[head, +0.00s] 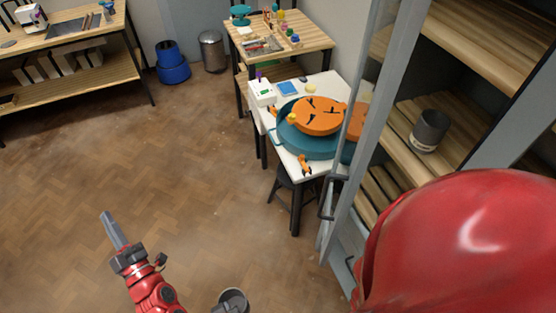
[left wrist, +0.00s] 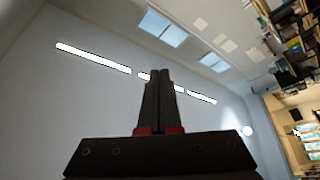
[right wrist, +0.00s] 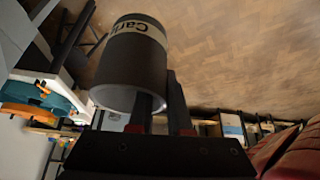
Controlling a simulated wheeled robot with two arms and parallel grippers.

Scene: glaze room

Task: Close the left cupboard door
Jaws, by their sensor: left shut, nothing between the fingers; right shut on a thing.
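The left cupboard door (head: 346,135) is a grey-framed door in the head view, seen nearly edge-on. It stands open, with a dark handle (head: 327,197) on its side. The open cupboard (head: 455,55) has wooden shelves. My left gripper (head: 113,232) is shut and empty over the floor, well left of the door and apart from it; its closed fingers also show in the left wrist view (left wrist: 158,90). My right gripper (right wrist: 160,105) is shut on a dark grey cup (right wrist: 138,62) with a pale lettered band. The cup's rim also shows in the head view (head: 233,299).
Another dark cup (head: 430,131) stands on a cupboard shelf. A white table (head: 325,83) with teal and orange round things is behind the door, with a dark stool (head: 291,187) beside it. My red body part covers the lower right. Floor at left is clear.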

